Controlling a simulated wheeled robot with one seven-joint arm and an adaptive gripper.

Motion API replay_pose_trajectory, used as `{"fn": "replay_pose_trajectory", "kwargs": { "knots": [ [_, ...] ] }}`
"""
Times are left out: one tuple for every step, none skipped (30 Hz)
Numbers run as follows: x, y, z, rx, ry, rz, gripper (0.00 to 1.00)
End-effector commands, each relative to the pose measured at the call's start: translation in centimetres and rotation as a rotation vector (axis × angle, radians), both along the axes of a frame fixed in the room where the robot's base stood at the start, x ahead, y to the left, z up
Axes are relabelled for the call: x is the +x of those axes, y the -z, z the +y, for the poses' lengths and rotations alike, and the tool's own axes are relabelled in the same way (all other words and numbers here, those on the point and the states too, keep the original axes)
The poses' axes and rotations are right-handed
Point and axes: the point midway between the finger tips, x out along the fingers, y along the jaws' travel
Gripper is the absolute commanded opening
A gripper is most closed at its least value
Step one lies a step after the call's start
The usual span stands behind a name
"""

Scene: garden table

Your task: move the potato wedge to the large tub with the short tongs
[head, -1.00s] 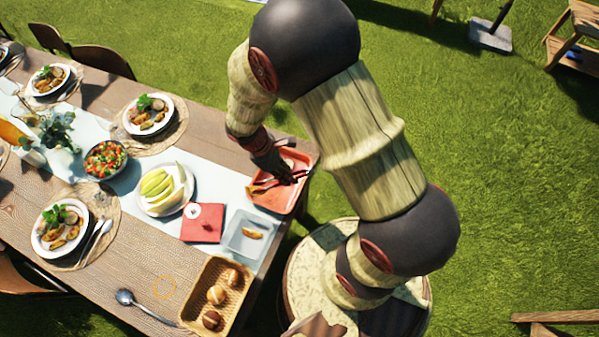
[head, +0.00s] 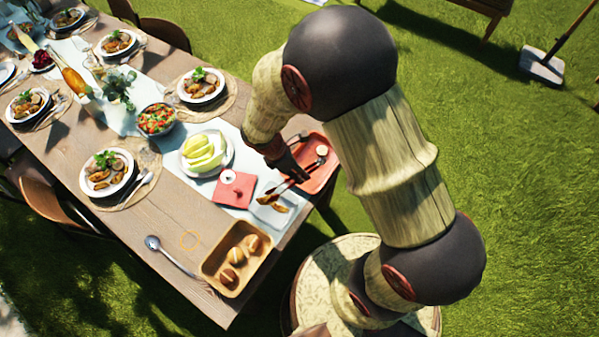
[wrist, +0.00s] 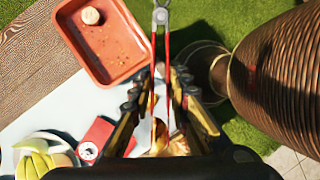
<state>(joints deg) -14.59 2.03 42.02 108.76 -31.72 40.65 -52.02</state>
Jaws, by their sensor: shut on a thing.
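My gripper (head: 294,173) is shut on the short tongs (wrist: 161,18), which have red arms and a grey joined end. In the head view the tongs slant down left from my gripper to a small pale grey tub (head: 268,218). The golden-brown potato wedge (head: 282,207) is at that tub, close to the tong tips. I cannot tell whether the tips touch it. A larger, shallow red tub (head: 318,178) lies behind my gripper. It holds a small round pale piece (wrist: 91,15) and some crumbs.
A red box (head: 234,190) lies left of the grey tub. A plate of yellow-green slices (head: 205,150), a salad bowl (head: 157,119) and a wooden tray of rolls (head: 236,262) stand nearby. The table's edge is close on the right.

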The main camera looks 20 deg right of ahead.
Motion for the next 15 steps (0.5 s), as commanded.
{"fn": "replay_pose_trajectory", "kwargs": {
  "knots": [
    [0.0, 0.0, 0.0, 0.000, 0.000, 0.000, 0.00],
    [0.0, 0.0, 0.0, 0.000, 0.001, 0.000, 0.00],
    [0.0, 0.1, 0.0, 0.000, 0.001, 0.000, 0.00],
    [0.0, 0.2, 0.0, 0.000, 0.001, 0.000, 0.00],
    [0.0, 0.3, 0.0, 0.000, 0.001, 0.000, 0.00],
    [0.0, 0.4, 0.0, 0.000, 0.001, 0.000, 0.00],
    [0.0, 0.6, 0.0, 0.000, 0.001, 0.000, 0.00],
    [0.0, 0.7, 0.0, 0.000, 0.001, 0.000, 0.00],
    [0.0, 1.0, 0.0, 0.000, 0.001, 0.000, 0.00],
    [0.0, 1.2, 0.0, 0.000, 0.001, 0.000, 0.00],
    [0.0, 1.5, 0.0, 0.000, 0.001, 0.000, 0.00],
    [0.0, 1.8, 0.0, 0.000, 0.001, 0.000, 0.00],
    [0.0, 2.1, 0.0, 0.000, 0.001, 0.000, 0.00],
    [0.0, 2.4, 0.0, 0.000, 0.001, 0.000, 0.00],
    [0.0, 2.9, 0.0, 0.000, 0.001, 0.001, 0.00]
  ]
}}
